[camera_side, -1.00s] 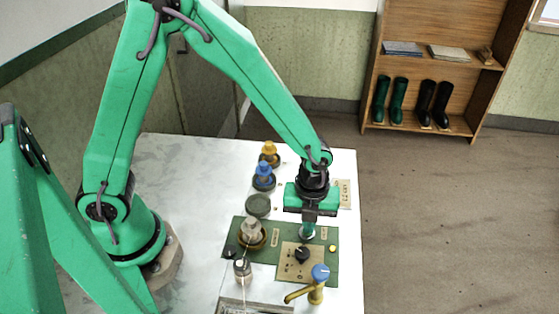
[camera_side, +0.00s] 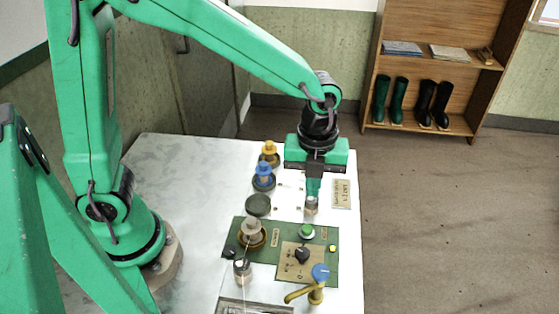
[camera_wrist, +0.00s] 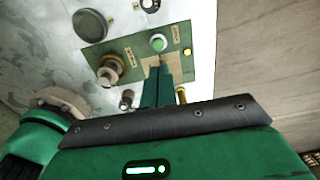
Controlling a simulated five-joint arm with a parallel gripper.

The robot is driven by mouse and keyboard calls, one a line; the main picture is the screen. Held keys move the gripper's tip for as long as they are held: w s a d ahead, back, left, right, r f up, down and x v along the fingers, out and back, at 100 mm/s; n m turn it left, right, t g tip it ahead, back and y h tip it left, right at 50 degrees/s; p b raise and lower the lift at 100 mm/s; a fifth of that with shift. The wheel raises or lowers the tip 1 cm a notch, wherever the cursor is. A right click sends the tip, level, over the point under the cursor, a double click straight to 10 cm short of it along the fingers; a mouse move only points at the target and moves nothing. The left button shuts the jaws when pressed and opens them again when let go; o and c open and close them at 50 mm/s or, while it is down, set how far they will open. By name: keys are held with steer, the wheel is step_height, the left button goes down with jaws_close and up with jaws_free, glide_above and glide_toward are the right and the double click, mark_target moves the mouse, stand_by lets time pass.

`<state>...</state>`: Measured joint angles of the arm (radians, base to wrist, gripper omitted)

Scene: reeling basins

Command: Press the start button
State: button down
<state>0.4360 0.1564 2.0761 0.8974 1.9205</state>
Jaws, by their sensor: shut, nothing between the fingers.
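The start button appears to be the round green button (camera_side: 307,231) on the dark green panel (camera_side: 277,237). It also shows in the wrist view (camera_wrist: 158,43), uncovered, just beyond the fingertips in the picture. My gripper (camera_side: 312,196) is shut and empty, pointing down above the table behind the button in the side view. In the wrist view my closed fingers (camera_wrist: 161,68) cover part of the panel below the button. Whether the button is pressed in or lit cannot be told.
A black dial (camera_side: 302,254), a small yellow light (camera_side: 333,249) and a brown basin (camera_side: 252,236) are near the button. A dark disc (camera_side: 258,206) and blue (camera_side: 263,177) and yellow (camera_side: 269,155) fittings stand left.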

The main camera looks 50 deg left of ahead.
steer(key=shift+r, duration=0.9)
steer(key=s+a+r+n+t, duration=0.2)
steer(key=s+a+r+n, duration=0.3)
steer(key=n, duration=0.8)
steer(key=s+a+r+n+t, duration=0.3)
steer(key=s+a+n, duration=0.3)
steer(key=a+n, duration=0.4)
steer(key=r+n, duration=0.1)
steer(key=n, duration=0.3)
steer(key=shift+a+r, duration=0.3)
steer(key=shift+r, duration=0.05)
